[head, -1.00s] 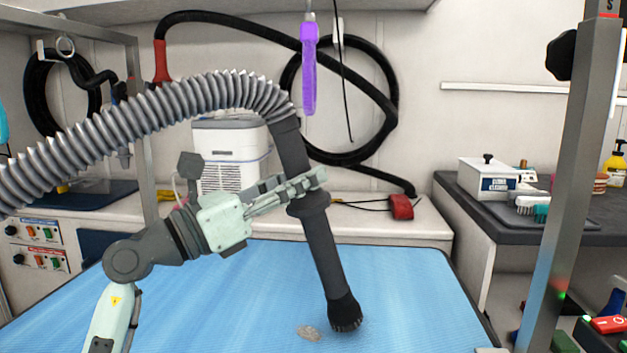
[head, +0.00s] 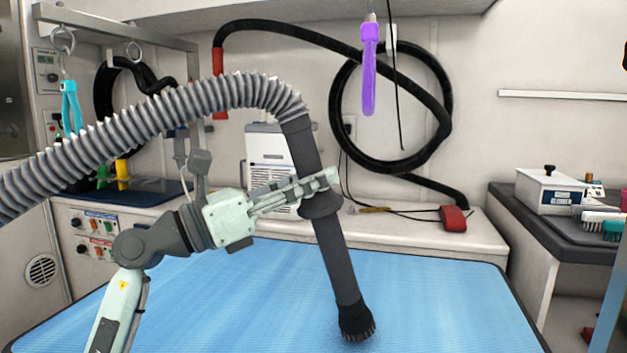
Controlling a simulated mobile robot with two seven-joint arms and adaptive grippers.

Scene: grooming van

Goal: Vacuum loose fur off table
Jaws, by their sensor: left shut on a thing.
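My left gripper (head: 318,188) is shut on the dark grey vacuum wand (head: 335,252), just above its collar. The wand leans, with its top to the left, and its round brush nozzle (head: 356,322) is low over the blue grooming table (head: 215,290). Whether the bristles touch the table I cannot tell. A ribbed grey hose (head: 160,108) runs from the wand's top in an arch off the left edge. No separate clump of fur shows on the table; the area under the nozzle is hidden. My right gripper is not in view.
Behind the table is a white counter with a white ribbed box (head: 268,150) and a red handpiece (head: 453,218). A dark side counter (head: 530,215) holds a white box (head: 549,190) and brushes. The table's right side is clear.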

